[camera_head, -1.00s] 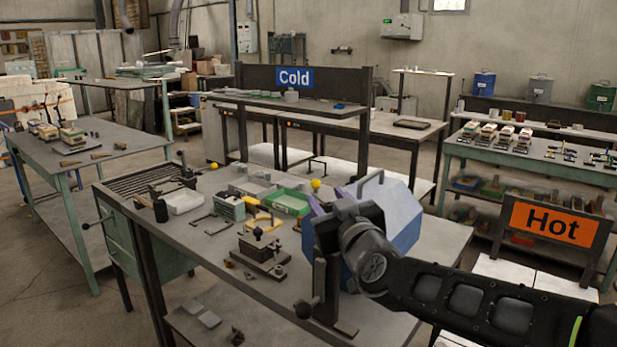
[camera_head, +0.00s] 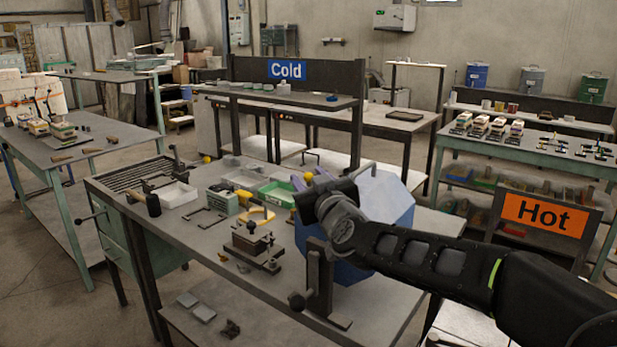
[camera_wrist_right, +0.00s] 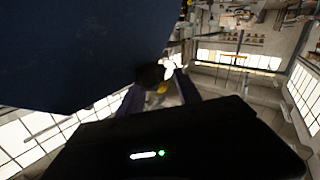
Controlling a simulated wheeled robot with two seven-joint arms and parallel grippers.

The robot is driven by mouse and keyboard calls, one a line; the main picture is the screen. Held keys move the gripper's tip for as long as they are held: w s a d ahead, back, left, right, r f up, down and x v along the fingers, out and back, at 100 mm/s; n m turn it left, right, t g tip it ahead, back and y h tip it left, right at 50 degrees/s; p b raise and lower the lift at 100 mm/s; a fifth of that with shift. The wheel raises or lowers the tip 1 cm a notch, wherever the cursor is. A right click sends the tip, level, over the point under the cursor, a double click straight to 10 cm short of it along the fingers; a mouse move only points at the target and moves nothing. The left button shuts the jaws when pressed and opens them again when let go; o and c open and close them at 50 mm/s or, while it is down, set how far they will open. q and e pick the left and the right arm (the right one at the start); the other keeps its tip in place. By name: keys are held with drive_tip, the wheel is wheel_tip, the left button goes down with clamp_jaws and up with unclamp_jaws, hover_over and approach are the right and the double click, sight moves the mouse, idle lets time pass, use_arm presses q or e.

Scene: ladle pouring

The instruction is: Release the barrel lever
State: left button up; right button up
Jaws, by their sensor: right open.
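The blue faceted barrel (camera_head: 392,205) stands on the workbench, partly hidden by my right arm. My right gripper (camera_head: 297,184), with purple fingers, is at the barrel's left side. In the right wrist view its fingers (camera_wrist_right: 160,92) stand apart. A dark knob-like shape (camera_wrist_right: 149,75) and a yellow spot show between or beyond them; contact is unclear. The barrel fills the upper left there. My left gripper is not in view.
A dark upright stand (camera_head: 318,280) with a black ball is in front of the barrel. A dark clamp-like fixture (camera_head: 256,246), a green tray (camera_head: 277,194) and a white tray (camera_head: 178,195) are on the bench to the left. The bench's front right is clear.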

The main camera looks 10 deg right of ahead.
drive_tip(key=shift+w, duration=0.4)
drive_tip(key=shift+c, duration=0.4)
clamp_jaws()
